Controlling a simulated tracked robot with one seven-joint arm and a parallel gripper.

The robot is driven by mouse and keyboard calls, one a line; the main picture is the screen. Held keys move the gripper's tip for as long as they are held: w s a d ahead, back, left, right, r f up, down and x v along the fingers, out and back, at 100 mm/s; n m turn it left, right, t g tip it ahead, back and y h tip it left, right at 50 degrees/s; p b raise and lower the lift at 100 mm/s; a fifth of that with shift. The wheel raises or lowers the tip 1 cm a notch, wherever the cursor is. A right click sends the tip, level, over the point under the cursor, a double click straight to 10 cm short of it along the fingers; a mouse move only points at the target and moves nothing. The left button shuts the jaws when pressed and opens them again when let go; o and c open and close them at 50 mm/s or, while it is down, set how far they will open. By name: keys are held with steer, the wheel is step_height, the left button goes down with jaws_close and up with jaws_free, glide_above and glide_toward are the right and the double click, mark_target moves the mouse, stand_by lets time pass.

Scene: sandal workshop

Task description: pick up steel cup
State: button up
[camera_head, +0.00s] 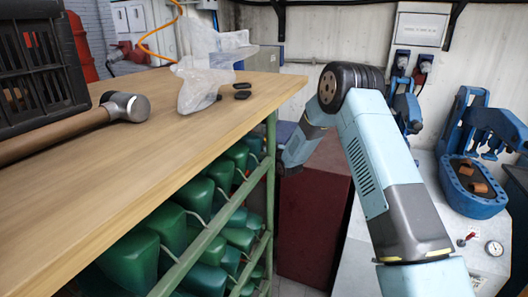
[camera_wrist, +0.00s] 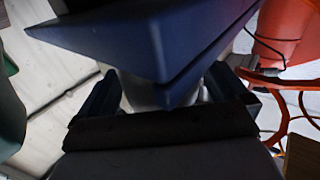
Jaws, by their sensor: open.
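I cannot make out a steel cup for certain in either view. In the wrist view, my gripper (camera_wrist: 163,78) is open, with one dark finger at the left and one at the right. A large dark blue angular thing (camera_wrist: 140,45) crosses in front of the fingers and hides much of the space between them. A pale grey, smooth surface (camera_wrist: 148,93) shows below its edge, between the fingers; I cannot tell whether it is the cup. In the head view, my arm bends down beside the workbench, and its fingers are not clearly visible.
A wooden workbench (camera_head: 150,140) holds a hammer (camera_head: 125,107), a black crate (camera_head: 42,75) and clear plastic wrap (camera_head: 205,75). Green containers (camera_head: 205,192) fill the shelf below. A dark red cabinet (camera_head: 313,215) stands beside it. Blue machines (camera_head: 475,185) stand at the right.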

steer(key=c, duration=1.1)
steer(key=shift+r, duration=0.1)
